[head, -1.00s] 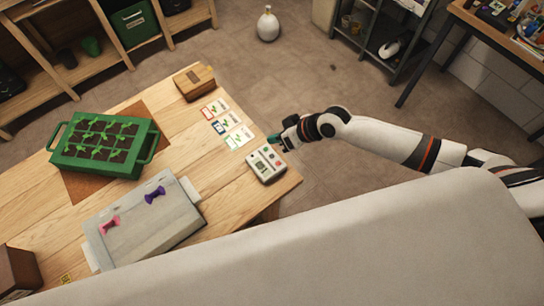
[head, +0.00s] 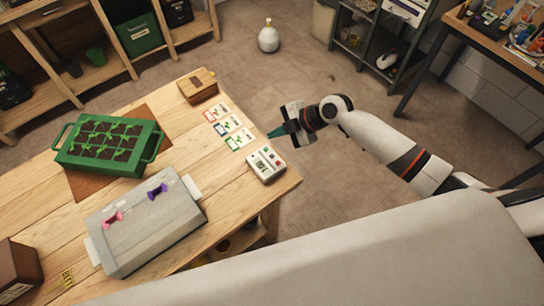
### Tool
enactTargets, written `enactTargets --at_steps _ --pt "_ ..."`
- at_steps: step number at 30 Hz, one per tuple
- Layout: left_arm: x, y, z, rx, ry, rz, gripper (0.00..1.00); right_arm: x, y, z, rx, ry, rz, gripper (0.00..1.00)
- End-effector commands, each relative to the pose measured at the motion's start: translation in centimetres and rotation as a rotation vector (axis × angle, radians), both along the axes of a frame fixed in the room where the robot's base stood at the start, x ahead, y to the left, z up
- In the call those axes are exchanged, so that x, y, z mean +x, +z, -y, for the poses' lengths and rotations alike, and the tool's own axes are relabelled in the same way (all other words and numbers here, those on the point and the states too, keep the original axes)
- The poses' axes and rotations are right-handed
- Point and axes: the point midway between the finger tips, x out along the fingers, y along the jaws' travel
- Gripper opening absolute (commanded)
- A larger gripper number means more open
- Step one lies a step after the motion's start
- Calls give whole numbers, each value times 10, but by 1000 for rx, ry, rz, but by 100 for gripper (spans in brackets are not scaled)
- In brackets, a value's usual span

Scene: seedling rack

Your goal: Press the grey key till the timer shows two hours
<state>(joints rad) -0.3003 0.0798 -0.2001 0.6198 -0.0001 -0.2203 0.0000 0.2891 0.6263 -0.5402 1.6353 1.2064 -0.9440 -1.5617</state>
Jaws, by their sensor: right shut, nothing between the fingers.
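The timer (head: 265,166) is a small pale box with several keys, lying near the right end of the wooden table. Its display and key colours are too small to read surely; a green and a red key seem to show, and I cannot make out the number. My right gripper (head: 275,134) is shut and empty, with teal fingertips. In the picture it is just above and to the right of the timer, apart from its keys. My left gripper is not in view.
Picture cards (head: 228,127) lie beside the timer. A wooden box (head: 197,85), a green seedling tray (head: 148,160) and a grey lidded case (head: 170,225) with pink and purple pieces stand on the table.

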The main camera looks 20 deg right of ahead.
Motion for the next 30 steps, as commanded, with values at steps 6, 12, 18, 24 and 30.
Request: enactTargets --at_steps 6,12,18,24,30 --pt "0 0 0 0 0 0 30 0 0 0 0 1 1 0" --pt "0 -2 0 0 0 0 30 0 -4 0 0 0 0 0" --pt "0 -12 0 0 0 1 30 0 -19 -1 1 1 0 0" --pt "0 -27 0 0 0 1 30 -1 -47 0 0 -1 -2 0" --pt "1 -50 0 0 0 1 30 0 -78 0 0 1 1 0"
